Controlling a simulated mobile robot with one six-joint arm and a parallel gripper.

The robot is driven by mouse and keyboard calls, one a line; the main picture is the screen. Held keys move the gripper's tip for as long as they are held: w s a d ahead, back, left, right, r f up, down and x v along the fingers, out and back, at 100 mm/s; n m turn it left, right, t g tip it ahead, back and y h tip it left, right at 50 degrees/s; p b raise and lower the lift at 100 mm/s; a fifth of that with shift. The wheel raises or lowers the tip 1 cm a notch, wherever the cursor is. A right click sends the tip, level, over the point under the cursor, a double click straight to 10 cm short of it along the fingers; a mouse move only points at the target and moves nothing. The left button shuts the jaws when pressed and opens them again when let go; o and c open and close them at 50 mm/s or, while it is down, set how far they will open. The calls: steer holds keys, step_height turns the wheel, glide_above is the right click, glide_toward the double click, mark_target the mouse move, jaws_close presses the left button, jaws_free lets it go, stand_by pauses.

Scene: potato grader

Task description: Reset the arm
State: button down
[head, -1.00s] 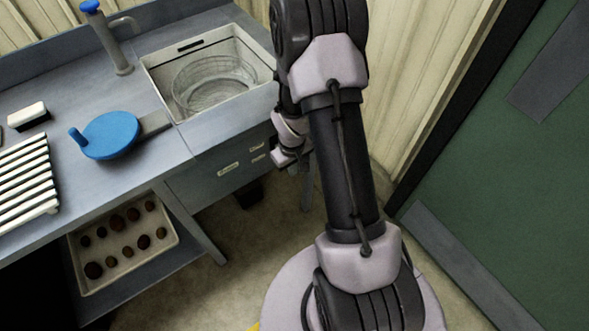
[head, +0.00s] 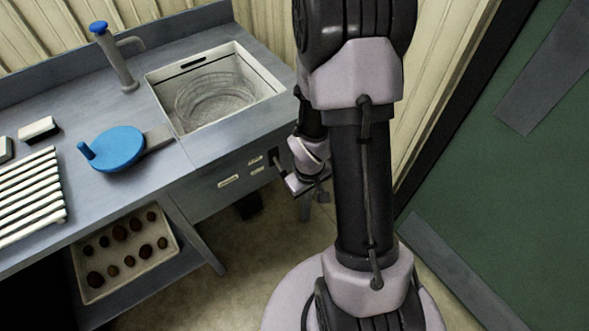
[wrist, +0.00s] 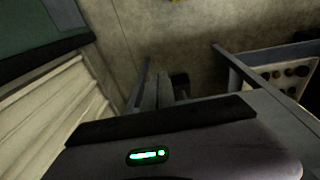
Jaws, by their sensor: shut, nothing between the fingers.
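My arm rises through the middle of the head view, with its wrist low beside the right end of the counter. My gripper (head: 322,197) is partly hidden behind the arm there, small and dark in front of the counter's end. In the wrist view the grey gripper body with a green light fills the bottom. The narrow fingers (wrist: 157,92) stick out beyond it, shut and empty, over the floor.
A grey counter (head: 60,100) holds a sink basin (head: 267,88), a tap (head: 117,62), a blue round pan-like object (head: 118,150) and a white slatted rack (head: 62,216). A tray of potatoes (head: 172,262) sits below. A green door (head: 520,200) stands right. Floor between is clear.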

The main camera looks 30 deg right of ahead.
step_height(320, 180, up, 12)
steer(key=w+a+m+t, duration=0.1)
steer(key=w+a+m, duration=0.1)
steer(key=a, duration=0.1)
steer(key=s+a+r+m+t+y, duration=0.1)
steer(key=s+a+r, duration=0.4)
steer(key=a+r, duration=0.2)
steer(key=s+a+r+m+t+y, duration=0.1)
steer(key=s+a+r, duration=0.4)
steer(key=r, duration=0.6)
steer(key=shift+s+a+r+m+t+y, duration=0.4)
steer(key=shift+a+t, duration=0.4)
steer(key=shift+a, duration=0.4)
